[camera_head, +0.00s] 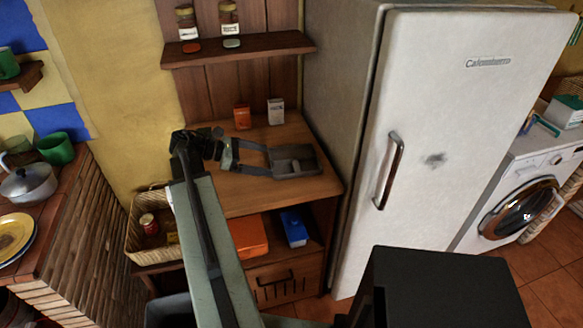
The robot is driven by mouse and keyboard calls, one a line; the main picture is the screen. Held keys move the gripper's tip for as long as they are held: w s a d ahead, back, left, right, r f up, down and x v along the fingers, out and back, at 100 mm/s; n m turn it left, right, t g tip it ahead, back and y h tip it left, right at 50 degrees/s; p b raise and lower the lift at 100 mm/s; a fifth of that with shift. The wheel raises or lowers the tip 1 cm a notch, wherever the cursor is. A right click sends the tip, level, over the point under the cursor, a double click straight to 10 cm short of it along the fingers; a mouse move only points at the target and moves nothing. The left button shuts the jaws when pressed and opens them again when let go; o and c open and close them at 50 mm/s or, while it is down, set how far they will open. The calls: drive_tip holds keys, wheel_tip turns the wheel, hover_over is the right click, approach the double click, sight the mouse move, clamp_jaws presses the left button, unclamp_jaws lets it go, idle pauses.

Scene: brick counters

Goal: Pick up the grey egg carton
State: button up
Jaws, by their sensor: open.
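The grey egg carton (296,163) lies on the wooden cabinet top (240,202), near its right side by the fridge. My gripper (268,161) is open just left of the carton, with its two fingers reaching right toward it. The fingertips are at or beside the carton's left end. I cannot tell whether they touch it or how far they overlap it. My arm comes up from below and covers the left part of the cabinet.
An orange box (242,117) and a white box (276,111) stand behind the carton. A shelf (240,50) with jars hangs above. The tall white fridge (440,130) borders the right side. A wicker basket (135,235) is at the left. The cabinet top's front is clear.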

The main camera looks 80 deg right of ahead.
sight(293, 166)
drive_tip(key=shift+s+d, duration=0.2)
drive_tip(key=shift+s, duration=0.4)
drive_tip(key=shift+b+x, duration=0.6)
drive_tip(key=shift+x, duration=0.6)
drive_tip(key=s+f+b, duration=0.1)
drive_tip(key=s+d+f+b, duration=0.1)
drive_tip(key=s+f+b, duration=0.1)
drive_tip(key=shift+s+d+f, duration=0.15)
drive_tip(key=shift+s+d, duration=0.1)
drive_tip(key=shift+d, duration=0.1)
drive_tip(key=shift+s+d, duration=0.1)
drive_tip(key=shift+s, duration=0.1)
drive_tip(key=shift+w, duration=0.1)
drive_tip(key=c, duration=1.4)
wheel_tip(293, 166, up, 10)
drive_tip(key=p, duration=1)
drive_tip(key=shift+r, duration=0.2)
